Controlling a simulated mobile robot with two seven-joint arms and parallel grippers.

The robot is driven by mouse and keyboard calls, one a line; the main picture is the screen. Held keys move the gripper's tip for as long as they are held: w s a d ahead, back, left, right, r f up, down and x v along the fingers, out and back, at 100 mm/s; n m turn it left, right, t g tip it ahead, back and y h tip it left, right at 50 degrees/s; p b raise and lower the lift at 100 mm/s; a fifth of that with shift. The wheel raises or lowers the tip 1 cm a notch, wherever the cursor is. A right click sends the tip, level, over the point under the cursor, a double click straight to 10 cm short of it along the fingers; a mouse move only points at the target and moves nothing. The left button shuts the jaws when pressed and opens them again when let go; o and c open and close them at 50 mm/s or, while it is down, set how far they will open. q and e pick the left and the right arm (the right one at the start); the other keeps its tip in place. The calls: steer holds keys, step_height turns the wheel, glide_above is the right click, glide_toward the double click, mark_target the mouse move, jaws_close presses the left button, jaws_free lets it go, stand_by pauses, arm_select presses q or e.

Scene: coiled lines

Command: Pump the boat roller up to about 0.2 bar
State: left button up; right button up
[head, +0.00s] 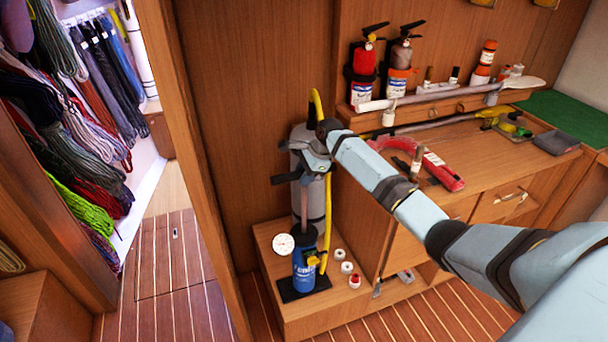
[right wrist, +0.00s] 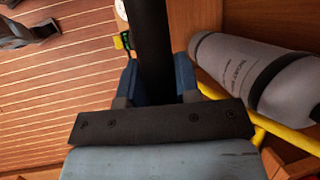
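The blue hand pump (head: 306,268) stands upright on a dark foot plate on the low wooden step. Its rod is drawn up to a black crossbar handle (head: 284,179). My right gripper (head: 308,172) is at that handle; in the right wrist view its blue fingers (right wrist: 157,84) close on both sides of the black handle (right wrist: 154,35). The grey boat roller (head: 314,205) stands upright behind the pump, partly hidden by my gripper; it also shows in the right wrist view (right wrist: 258,78). A round white gauge (head: 283,244) sits beside the pump; its reading is too small to tell. My left gripper is out of view.
A yellow hose (head: 328,215) runs beside the roller. Small white rolls (head: 346,267) and a red-and-white bottle (head: 355,281) stand right of the pump. A red horseshoe-shaped item (head: 440,172) and fire extinguishers (head: 362,75) are on the counter. Coiled lines (head: 75,130) hang at left.

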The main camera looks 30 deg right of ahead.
jaws_close()
steer(key=shift+f, duration=0.45)
glide_above(298, 231)
steer(key=s+d, duration=0.1)
steer(key=d, duration=0.1)
step_height(298, 231, down, 8)
steer(key=f+b, duration=0.1)
steer(key=f, duration=0.4)
steer(key=f+b, duration=0.1)
steer(key=f, duration=0.5)
steer(key=shift+s+a+f+b, duration=0.1)
steer(key=shift+a+f+b, duration=0.1)
steer(key=shift+f+b, duration=0.1)
steer(key=shift+f, duration=0.1)
steer(key=shift+s, duration=0.1)
steer(key=o, duration=0.6)
jaws_free()
steer(key=shift+f, duration=0.1)
steer(key=shift+o, duration=1.2)
